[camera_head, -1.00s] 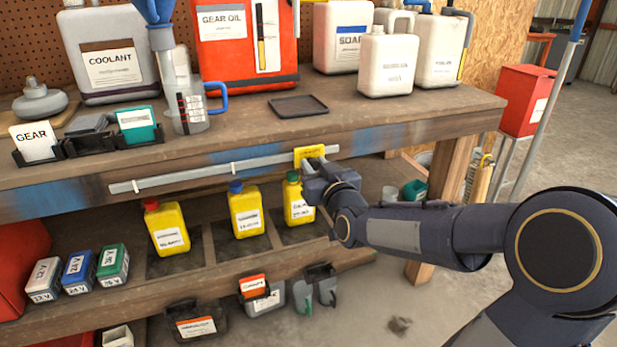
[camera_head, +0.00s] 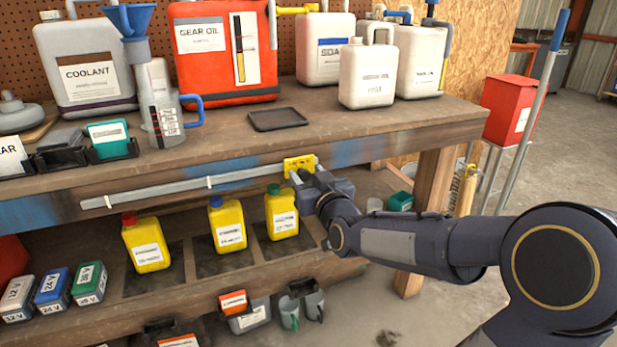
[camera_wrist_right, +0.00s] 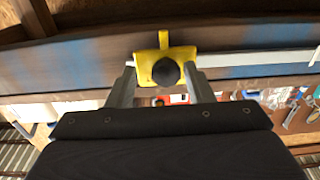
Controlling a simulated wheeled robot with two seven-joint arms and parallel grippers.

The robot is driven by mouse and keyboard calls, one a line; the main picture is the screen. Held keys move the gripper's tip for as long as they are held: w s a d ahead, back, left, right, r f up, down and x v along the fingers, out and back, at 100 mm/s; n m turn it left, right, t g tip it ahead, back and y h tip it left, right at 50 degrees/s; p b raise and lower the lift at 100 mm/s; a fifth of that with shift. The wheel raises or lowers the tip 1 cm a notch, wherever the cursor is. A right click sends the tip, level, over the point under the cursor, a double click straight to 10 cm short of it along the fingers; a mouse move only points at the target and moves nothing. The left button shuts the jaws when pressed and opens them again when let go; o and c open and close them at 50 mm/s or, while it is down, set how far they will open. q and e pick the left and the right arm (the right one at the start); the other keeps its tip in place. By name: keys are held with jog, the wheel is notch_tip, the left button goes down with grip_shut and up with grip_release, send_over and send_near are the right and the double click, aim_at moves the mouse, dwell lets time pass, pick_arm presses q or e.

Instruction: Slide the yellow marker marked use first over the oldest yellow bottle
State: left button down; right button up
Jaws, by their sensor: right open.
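The yellow marker (camera_head: 299,165) sits at the right end of a grey rail (camera_head: 190,186) on the bench's front edge, above and slightly right of the green-capped yellow bottle (camera_head: 283,214). To the left stand the blue-capped yellow bottle (camera_head: 228,226) and the red-capped yellow bottle (camera_head: 147,245). Their date labels are too small to read. My right gripper (camera_head: 304,178) is at the marker. In the right wrist view, its open fingers (camera_wrist_right: 164,86) stand either side of the marker's black knob (camera_wrist_right: 166,72), in front of the yellow plate (camera_wrist_right: 148,60). My left gripper is out of view.
The bench top (camera_head: 330,133) above carries jugs, a red gear oil can (camera_head: 222,85) and a black tray (camera_head: 278,119). The lower shelf holds the bottles and several small battery-like boxes (camera_head: 53,287). Cups and bins hang below its edge.

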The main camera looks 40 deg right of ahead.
jog(key=p+v, duration=0.1)
jog(key=v, duration=0.6)
jog(key=shift+s, duration=0.4)
jog(key=shift+a+f, duration=0.1)
jog(key=shift+a, duration=0.05)
jog(key=s+a+f+n+g+y, duration=0.1)
jog(key=s+a+f+g+y, duration=0.4)
jog(key=s+a, duration=0.4)
jog(key=s+a+f+g+y, duration=0.3)
jog(key=s+a+f+g, duration=0.45)
jog(key=s, duration=0.35)
notch_tip(320, 180, up, 32)
jog(key=p, duration=3.3)
jog(key=shift+w+d+r+t, duration=0.2)
jog(key=shift+d+t, duration=0.15)
jog(key=shift+d, duration=0.05)
